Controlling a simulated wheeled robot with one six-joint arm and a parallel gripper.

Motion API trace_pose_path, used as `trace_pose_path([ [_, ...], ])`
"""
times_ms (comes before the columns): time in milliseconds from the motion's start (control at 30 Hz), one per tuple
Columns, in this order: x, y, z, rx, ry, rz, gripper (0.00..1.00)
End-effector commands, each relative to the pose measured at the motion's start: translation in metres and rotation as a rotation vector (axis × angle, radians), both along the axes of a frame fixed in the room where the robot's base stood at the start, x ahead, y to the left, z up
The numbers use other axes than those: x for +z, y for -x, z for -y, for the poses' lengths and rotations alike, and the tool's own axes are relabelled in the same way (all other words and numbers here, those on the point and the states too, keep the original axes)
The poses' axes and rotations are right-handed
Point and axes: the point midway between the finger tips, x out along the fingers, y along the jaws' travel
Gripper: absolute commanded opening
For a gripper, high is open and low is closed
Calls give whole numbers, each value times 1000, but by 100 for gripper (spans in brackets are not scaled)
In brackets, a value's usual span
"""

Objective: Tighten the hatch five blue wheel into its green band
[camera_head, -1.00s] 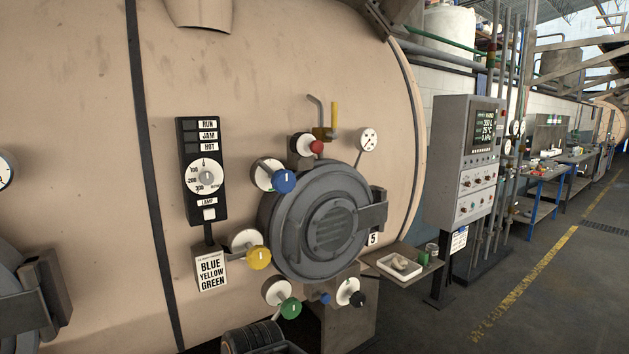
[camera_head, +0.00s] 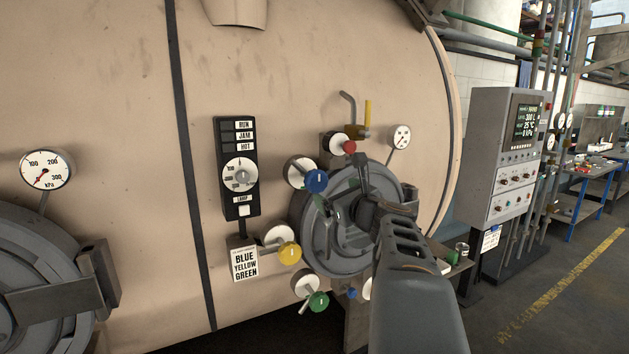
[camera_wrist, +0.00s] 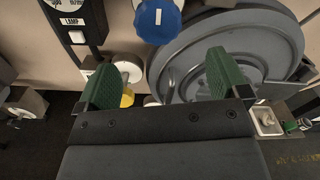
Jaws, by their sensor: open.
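The blue wheel (camera_head: 316,181) sits at the upper left of the round grey hatch (camera_head: 305,235), in front of a white dial (camera_head: 295,168). A green band on that dial cannot be made out. In the wrist view the blue wheel (camera_wrist: 157,20) is at the top edge, partly cut off, with a white mark on its face. My gripper (camera_wrist: 163,78) is open, its two green fingers apart and nothing between them. The wheel lies beyond the fingertips, apart from them. In the head view my gripper (camera_head: 343,200) is in front of the hatch, right of and below the wheel, hiding much of the hatch.
A red knob (camera_head: 349,147), a yellow wheel (camera_head: 290,253) and a green wheel (camera_head: 318,301) surround the hatch. A lamp panel (camera_head: 238,170) and a BLUE YELLOW GREEN sign (camera_head: 244,264) are to the left. A control cabinet (camera_head: 505,155) stands to the right.

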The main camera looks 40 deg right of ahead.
Motion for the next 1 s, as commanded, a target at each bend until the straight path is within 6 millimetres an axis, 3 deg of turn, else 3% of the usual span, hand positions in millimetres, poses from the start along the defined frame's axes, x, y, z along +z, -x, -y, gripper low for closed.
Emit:
trace_pose_path([
  [200,1,-45,5,6,-1,-5,93],
  [500,0,-93,11,6,2,-4,93],
  [700,0,-109,14,3,2,-4,93],
  [1000,-1,-114,14,4,5,-4,93],
])
